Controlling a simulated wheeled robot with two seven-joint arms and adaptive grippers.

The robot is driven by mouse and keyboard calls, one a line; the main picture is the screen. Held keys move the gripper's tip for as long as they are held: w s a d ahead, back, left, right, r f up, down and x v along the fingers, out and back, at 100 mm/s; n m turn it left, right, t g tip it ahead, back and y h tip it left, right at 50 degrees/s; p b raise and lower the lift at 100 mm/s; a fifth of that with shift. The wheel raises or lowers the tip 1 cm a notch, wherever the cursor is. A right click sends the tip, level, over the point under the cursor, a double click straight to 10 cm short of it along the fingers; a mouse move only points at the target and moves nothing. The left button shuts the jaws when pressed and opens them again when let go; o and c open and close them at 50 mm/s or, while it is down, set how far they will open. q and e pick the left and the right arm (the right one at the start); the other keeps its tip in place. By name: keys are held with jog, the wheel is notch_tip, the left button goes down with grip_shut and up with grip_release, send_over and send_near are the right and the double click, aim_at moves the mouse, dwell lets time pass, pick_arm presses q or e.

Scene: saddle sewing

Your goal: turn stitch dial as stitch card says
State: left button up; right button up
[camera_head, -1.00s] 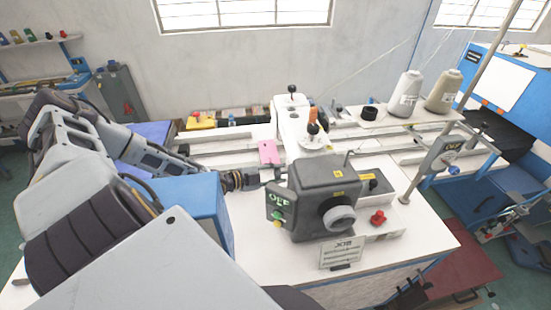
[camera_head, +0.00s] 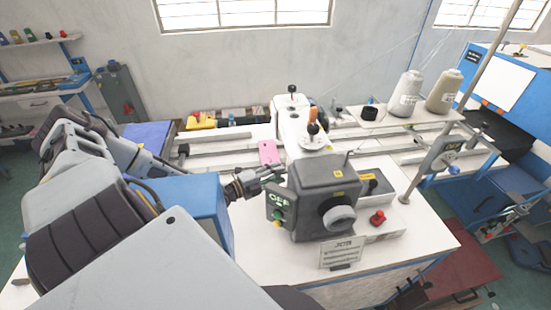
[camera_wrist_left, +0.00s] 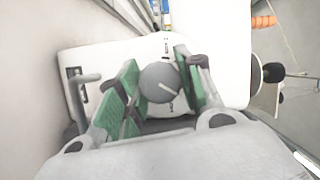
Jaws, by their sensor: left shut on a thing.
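My left gripper (camera_head: 274,174) reaches in from the left to the sewing machine, just left of its dark grey head (camera_head: 327,186). In the left wrist view, the green-padded fingers of the left gripper (camera_wrist_left: 160,86) are shut on a round grey stitch dial (camera_wrist_left: 156,85). A pale pointer line on the dial runs from its middle toward the lower right. Small marks show on the white face around it, too small to read. A card headed JOB (camera_head: 342,253) stands at the table's front; its smaller lines are unreadable. My right gripper is not in view.
A red button (camera_head: 377,217) sits right of the machine head. A pink item (camera_head: 269,152) lies behind my left gripper. Thread cones (camera_head: 405,94) stand at the back right. A blue box (camera_head: 187,205) is beside my left arm.

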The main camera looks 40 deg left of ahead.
pick_arm(q)
jog(key=shift+m, duration=0.5)
jog(key=o, duration=1)
jog(key=shift+o, duration=0.2)
jog(key=shift+s, duration=0.15)
jog(key=v, duration=1.1)
jog(key=shift+s+f, duration=0.2)
jog(key=shift+s, duration=0.2)
jog(key=shift+a, duration=0.15)
